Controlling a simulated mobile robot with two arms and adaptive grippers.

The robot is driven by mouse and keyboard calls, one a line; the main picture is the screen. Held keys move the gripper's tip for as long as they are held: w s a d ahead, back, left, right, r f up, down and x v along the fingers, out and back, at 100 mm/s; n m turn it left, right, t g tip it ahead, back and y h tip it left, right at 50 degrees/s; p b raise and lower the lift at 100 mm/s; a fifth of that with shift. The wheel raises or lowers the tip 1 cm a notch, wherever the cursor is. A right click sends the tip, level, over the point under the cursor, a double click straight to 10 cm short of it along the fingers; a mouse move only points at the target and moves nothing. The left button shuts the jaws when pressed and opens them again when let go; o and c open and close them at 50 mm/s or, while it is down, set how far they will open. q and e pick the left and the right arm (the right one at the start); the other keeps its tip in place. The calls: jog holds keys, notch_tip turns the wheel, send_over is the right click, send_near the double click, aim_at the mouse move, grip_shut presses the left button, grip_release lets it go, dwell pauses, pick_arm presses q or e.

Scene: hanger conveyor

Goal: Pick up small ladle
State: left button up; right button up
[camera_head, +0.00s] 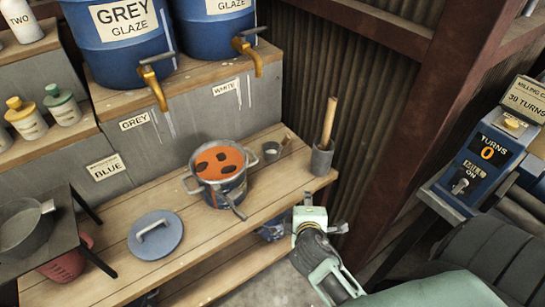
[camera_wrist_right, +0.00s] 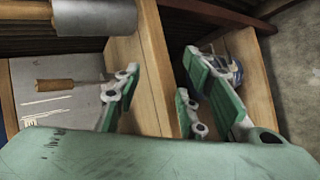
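The small ladle (camera_head: 271,152) looks like a small metal cup with a short wooden handle, on the wooden bench right of the pot. In the right wrist view a wooden handle (camera_wrist_right: 65,84), probably the ladle's, lies left of the fingers; its far end is hidden behind one finger. My right gripper (camera_head: 312,210) is in front of the bench's edge, below and right of the ladle, and apart from it. In the right wrist view its fingers (camera_wrist_right: 160,88) are spread with nothing between them. My left gripper is not in view.
A pot (camera_head: 218,176) of orange glaze stands left of the ladle. A grey holder (camera_head: 321,161) with an upright wooden stick stands to its right. A round lid (camera_head: 155,236) lies at left. Blue barrels with taps (camera_head: 155,84) stand above. Bare bench lies in front of the ladle.

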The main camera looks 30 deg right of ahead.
jog(key=w+d+r+n+t+h, duration=0.2)
jog(key=w+r+n+t, duration=0.1)
jog(key=w+r+n, duration=0.25)
jog(key=n+t+y, duration=0.1)
jog(key=n+t, duration=0.3)
jog(key=n, duration=0.8)
send_near(287, 143)
jog(key=x, duration=0.4)
jog(key=shift+m, duration=0.25)
jog(key=x, duration=0.7)
jog(key=shift+w, duration=0.15)
jog(key=shift+c, duration=0.5)
grip_shut()
